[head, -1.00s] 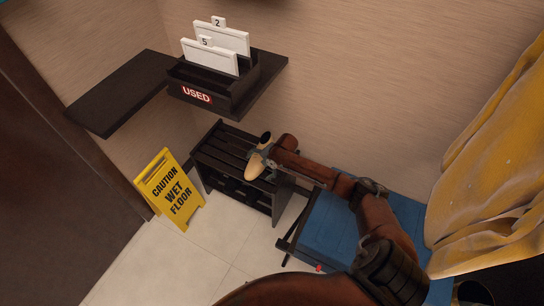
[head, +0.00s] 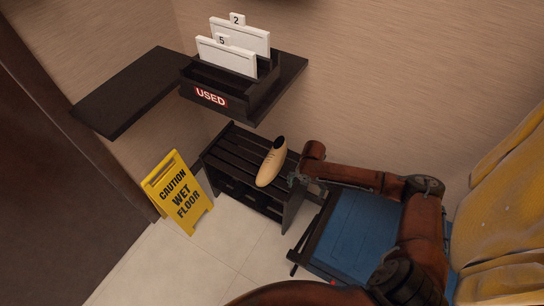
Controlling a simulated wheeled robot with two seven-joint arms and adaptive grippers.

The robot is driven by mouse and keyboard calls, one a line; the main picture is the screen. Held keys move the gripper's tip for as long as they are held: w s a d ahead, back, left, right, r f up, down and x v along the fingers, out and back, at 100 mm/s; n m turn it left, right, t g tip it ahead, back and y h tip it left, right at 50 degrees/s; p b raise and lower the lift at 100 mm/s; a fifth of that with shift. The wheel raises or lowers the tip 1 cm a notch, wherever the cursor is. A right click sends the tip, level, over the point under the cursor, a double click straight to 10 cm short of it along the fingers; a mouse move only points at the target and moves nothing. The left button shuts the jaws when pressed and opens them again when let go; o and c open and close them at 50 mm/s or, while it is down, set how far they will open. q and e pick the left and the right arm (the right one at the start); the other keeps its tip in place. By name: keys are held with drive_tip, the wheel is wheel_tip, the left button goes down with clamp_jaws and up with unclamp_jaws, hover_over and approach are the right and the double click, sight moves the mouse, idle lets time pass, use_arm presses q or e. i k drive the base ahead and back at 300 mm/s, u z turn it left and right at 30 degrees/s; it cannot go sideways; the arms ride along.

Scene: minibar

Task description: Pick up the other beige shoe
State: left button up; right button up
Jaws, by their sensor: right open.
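One beige shoe (head: 270,165) rests on the right part of the slatted top of a dark shoe rack (head: 233,152), its dark opening toward the wall. My right gripper (head: 293,181) is open and empty just to the right of the shoe, apart from it as far as I can tell. The fingers are small and partly hard to make out. A second beige shoe is not visible in this view. My left gripper is not in view.
A blue-topped trolley or stand (head: 350,232) is under my right arm. A yellow wet floor sign (head: 180,192) stands left of the rack. A dark wall shelf (head: 130,92) with a USED card box (head: 232,90) hangs above. A yellow cloth (head: 505,200) hangs at right.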

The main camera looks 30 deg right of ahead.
sight(273, 164)
drive_tip(key=i, duration=0.85)
